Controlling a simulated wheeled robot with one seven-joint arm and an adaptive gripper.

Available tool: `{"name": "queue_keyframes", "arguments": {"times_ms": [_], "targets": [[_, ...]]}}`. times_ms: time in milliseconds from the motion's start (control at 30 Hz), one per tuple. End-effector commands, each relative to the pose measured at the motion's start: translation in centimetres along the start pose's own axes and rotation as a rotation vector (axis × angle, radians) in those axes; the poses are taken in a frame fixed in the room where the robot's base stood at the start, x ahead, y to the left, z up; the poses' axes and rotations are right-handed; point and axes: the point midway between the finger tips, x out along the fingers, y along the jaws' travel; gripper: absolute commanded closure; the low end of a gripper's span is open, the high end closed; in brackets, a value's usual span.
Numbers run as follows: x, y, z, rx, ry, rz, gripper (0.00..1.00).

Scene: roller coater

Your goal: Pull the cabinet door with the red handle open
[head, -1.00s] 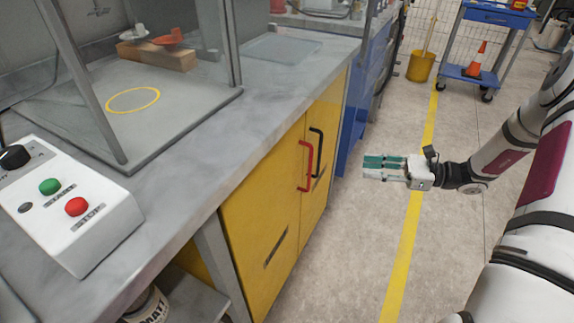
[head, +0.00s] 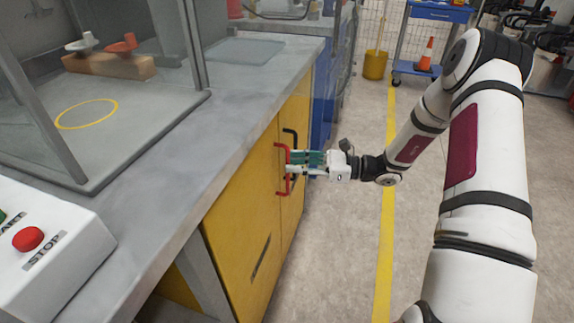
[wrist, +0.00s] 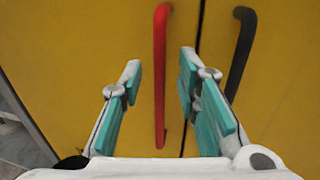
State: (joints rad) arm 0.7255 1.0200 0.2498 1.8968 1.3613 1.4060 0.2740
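The yellow cabinet door with the red handle (head: 282,181) is shut, flush with the door beside it. In the wrist view the red handle (wrist: 160,80) runs upright between my two fingers. My gripper (head: 290,162) is at the red handle in the head view, and its fingers hide the handle's middle. In the wrist view my gripper (wrist: 160,75) is open, with a gap between the handle and each finger. The black handle (wrist: 241,50) of the neighbouring door is just right of my right finger.
The grey worktop (head: 170,170) overhangs the cabinet on the left. A control box with a red stop button (head: 28,239) stands on it. The floor right of the cabinet is clear, with a yellow line (head: 386,220). A blue cart (head: 425,50) stands farther back.

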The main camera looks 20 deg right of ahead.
Motion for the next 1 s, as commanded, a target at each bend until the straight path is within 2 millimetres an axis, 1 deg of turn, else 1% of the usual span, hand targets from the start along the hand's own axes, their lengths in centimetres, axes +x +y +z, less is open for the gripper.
{"name": "queue_keyframes", "arguments": {"times_ms": [33,100,200,333,567,600,700,1000], "targets": [[0.8,0.0,-0.1,0.0,0.0,0.001,0.7],[1.5,0.0,-0.1,0.0,0.0,0.002,0.7],[2.2,0.0,-0.1,0.001,0.0,0.0,0.7],[2.6,0.0,0.0,0.001,0.0,0.0,0.7],[2.6,0.0,0.0,0.001,0.0,0.0,0.7],[2.6,0.0,0.0,0.001,0.0,0.0,0.79],[2.6,0.0,0.0,0.001,0.0,0.0,1.0],[2.4,0.0,0.0,0.001,0.0,-0.003,1.0]]}}
